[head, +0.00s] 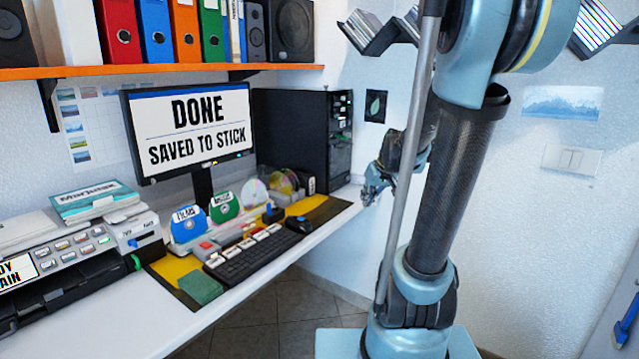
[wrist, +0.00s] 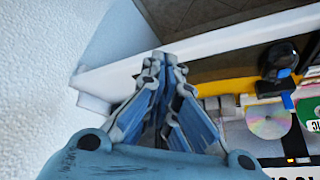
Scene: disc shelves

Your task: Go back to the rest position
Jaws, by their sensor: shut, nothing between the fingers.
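My gripper (head: 371,187) is beside the right end of the white desk (head: 190,331), partly behind my own arm in the head view. In the wrist view my gripper (wrist: 161,62) has its fingertips together, with nothing between them, near the desk's edge. The monitor (head: 190,128) reads "DONE" and "SAVED TO STICK". Discs stand in a row on the desk, among them a blue one (head: 187,224), a green one (head: 224,207) and a shiny one (head: 254,194). A shiny disc (wrist: 268,122) also shows in the wrist view.
A black computer tower (head: 292,135) stands at the desk's back right. A keyboard (head: 252,252) and a mouse (head: 300,224) lie in front of the discs. A grey printer-like machine (head: 75,255) is on the left. An orange shelf (head: 160,70) holds binders and speakers. Tiled floor (head: 310,305) is below.

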